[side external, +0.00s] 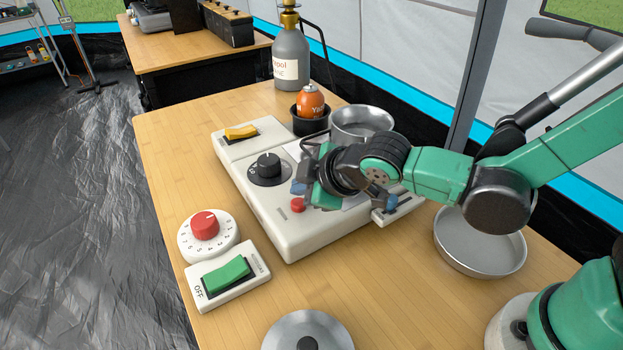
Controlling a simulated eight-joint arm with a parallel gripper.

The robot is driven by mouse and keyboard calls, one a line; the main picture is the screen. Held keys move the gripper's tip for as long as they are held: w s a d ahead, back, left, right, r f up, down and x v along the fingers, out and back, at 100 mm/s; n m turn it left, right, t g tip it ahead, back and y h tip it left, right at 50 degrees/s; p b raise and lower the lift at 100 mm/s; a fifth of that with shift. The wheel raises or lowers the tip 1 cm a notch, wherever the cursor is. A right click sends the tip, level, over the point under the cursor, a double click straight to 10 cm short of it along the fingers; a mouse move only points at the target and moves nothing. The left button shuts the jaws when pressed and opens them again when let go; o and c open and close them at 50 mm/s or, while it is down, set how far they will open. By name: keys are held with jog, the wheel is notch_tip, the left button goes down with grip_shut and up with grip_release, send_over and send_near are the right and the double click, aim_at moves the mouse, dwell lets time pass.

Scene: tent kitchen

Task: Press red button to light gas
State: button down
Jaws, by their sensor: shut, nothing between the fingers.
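The red button (298,205) sits on the top of the white control panel (290,246), near its front right part. My gripper (300,187) is over the panel, just above and behind the red button in the side external view. Its blue fingertips are partly hidden by the green gripper body, and they hold nothing. I cannot tell from this angle whether a fingertip touches the button. The panel also carries a black knob (268,165), a yellow rocker switch (241,132) and a slider (398,209) at its right.
A red-knobbed timer dial (207,236) and a green rocker switch (227,275) lie left of the panel. A metal pot (362,122), an orange canister (311,101) and a gas cylinder (291,58) stand behind. A round pan (480,244) is at right, a lid (307,331) in front.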

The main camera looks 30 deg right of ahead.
jog(key=shift+f, duration=0.1)
dwell(0.5)
jog(key=shift+f, duration=0.35)
jog(key=shift+f, duration=0.5)
dwell(0.6)
jog(key=shift+r, duration=0.95)
jog(key=shift+r, duration=2.5)
